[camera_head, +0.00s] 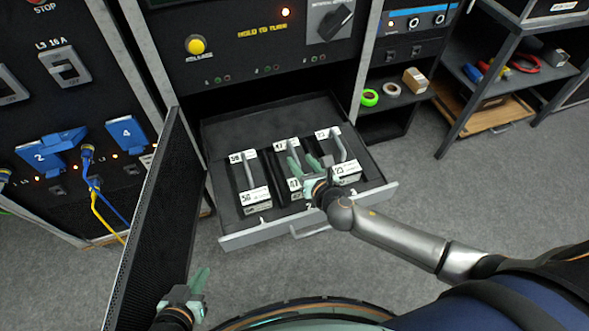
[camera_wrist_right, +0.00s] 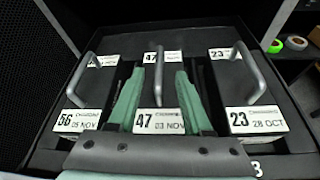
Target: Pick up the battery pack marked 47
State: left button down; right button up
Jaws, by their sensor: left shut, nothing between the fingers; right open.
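The battery pack marked 47 (camera_head: 295,185) sits in the middle of an open drawer (camera_head: 262,234). In the right wrist view its front label (camera_wrist_right: 158,121) reads 47, 03 NOV, and its grey handle (camera_wrist_right: 159,75) stands upright. My right gripper (camera_head: 303,160) is over this pack. In the right wrist view its open green fingers (camera_wrist_right: 157,85) lie one on each side of the handle, apart from it as far as I can see. In the head view the gripper hides part of the pack. My left gripper (camera_head: 200,281) is shut and empty at the lower left.
Pack 56 (camera_head: 255,197) stands left and pack 23 (camera_head: 345,170) right in the same drawer. An open mesh door (camera_head: 160,220) rises left of the drawer. Tape rolls (camera_head: 370,98) lie on a shelf at right.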

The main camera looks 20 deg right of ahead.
aim_at(295, 156)
jog(key=b+x, duration=0.1)
jog(key=x, duration=0.4)
jog(key=shift+s+a+f, duration=0.1)
jog(key=shift+s+f, duration=0.05)
grip_shut()
dwell(1.1)
jog(key=shift+r, duration=0.25)
